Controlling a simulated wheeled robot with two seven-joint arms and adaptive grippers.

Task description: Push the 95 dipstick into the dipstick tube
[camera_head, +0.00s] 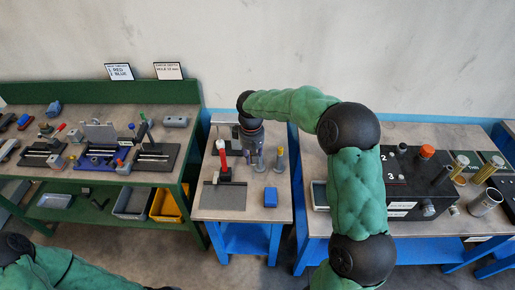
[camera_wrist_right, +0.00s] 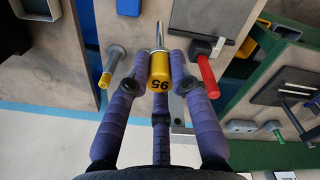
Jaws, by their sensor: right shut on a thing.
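The 95 dipstick (camera_wrist_right: 160,68) has a yellow handle marked 95 and a thin metal rod. In the right wrist view it lies between the fingers of my right gripper (camera_wrist_right: 160,58), which is shut on it. In the head view my right gripper (camera_head: 258,152) is over the narrow middle table and mostly hides the dipstick. I cannot clearly pick out the dipstick tube; a black box (camera_head: 408,185) with number labels and several fittings stands on the right table. My left arm shows at the lower left, but its gripper is not in view.
A red-handled tool (camera_head: 222,155), a grey pin with a yellow top (camera_head: 280,157) and a blue block (camera_head: 270,197) are on the middle table. Metal cylinders (camera_head: 461,162) and a cup (camera_head: 485,203) stand on the right table. A green bench (camera_head: 80,193) is at left.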

